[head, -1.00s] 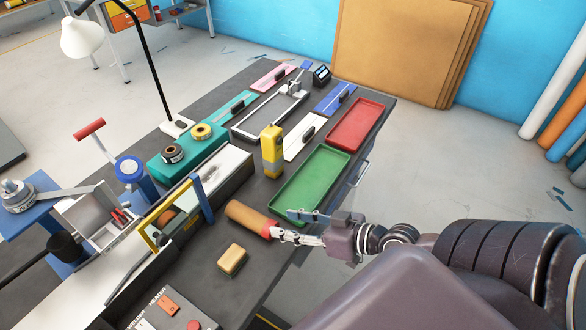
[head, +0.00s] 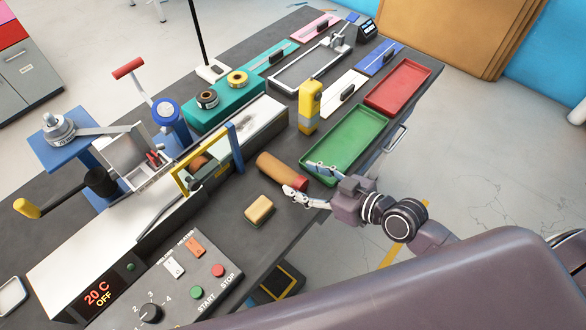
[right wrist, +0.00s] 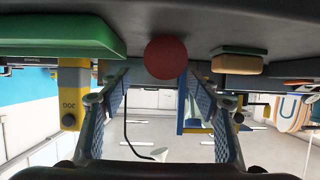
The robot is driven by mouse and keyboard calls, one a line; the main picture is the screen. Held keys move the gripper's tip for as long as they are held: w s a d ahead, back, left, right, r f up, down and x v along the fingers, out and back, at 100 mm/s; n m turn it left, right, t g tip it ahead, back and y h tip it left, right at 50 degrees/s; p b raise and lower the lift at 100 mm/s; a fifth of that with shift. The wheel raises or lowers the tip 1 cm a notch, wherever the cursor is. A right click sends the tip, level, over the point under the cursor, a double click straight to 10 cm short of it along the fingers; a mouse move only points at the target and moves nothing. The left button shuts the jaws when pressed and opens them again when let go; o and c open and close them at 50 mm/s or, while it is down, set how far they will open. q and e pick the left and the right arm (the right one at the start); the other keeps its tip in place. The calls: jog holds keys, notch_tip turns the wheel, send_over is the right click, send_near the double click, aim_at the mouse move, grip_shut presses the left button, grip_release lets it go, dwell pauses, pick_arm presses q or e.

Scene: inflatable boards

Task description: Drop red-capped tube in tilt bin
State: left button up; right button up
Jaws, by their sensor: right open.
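The red-capped tube (head: 277,168) is a tan-brown cylinder lying on the dark bench, its red cap toward my right gripper. My right gripper (head: 298,180) is open, with its fingers apart on the two sides of the cap end. In the right wrist view, the round red cap (right wrist: 166,58) shows end-on, ahead and between the open fingers (right wrist: 157,82). I cannot tell whether a finger touches it. A tilted grey open-topped bin (head: 128,158) with small red items stands at the left of the bench. My left gripper is not in view.
A green tray (head: 350,135), a red tray (head: 400,88) and a yellow upright device (head: 309,106) stand beyond. A yellow-framed sealer (head: 205,163) lies between the tube and the bin. A control panel (head: 175,285) is in front.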

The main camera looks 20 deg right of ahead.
aim_at(295, 176)
jog(key=shift+w+a+f, duration=0.1)
jog(key=shift+w+a, duration=0.2)
jog(key=shift+w, duration=0.05)
jog(key=shift+p+x, duration=0.45)
jog(key=shift+x, duration=0.8)
jog(key=p+x, duration=0.1)
jog(key=x, duration=0.2)
jog(key=shift+a+f, duration=0.1)
jog(key=shift+a, duration=0.2)
jog(key=shift+w+a+f, duration=0.1)
jog(key=shift+w+a, duration=0.05)
jog(key=shift+w, duration=0.05)
jog(key=shift+f, duration=0.15)
jog(key=c, duration=0.9)
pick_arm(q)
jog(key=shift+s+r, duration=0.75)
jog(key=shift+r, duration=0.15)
pick_arm(e)
jog(key=c, duration=0.6)
jog(key=shift+o, duration=0.2)
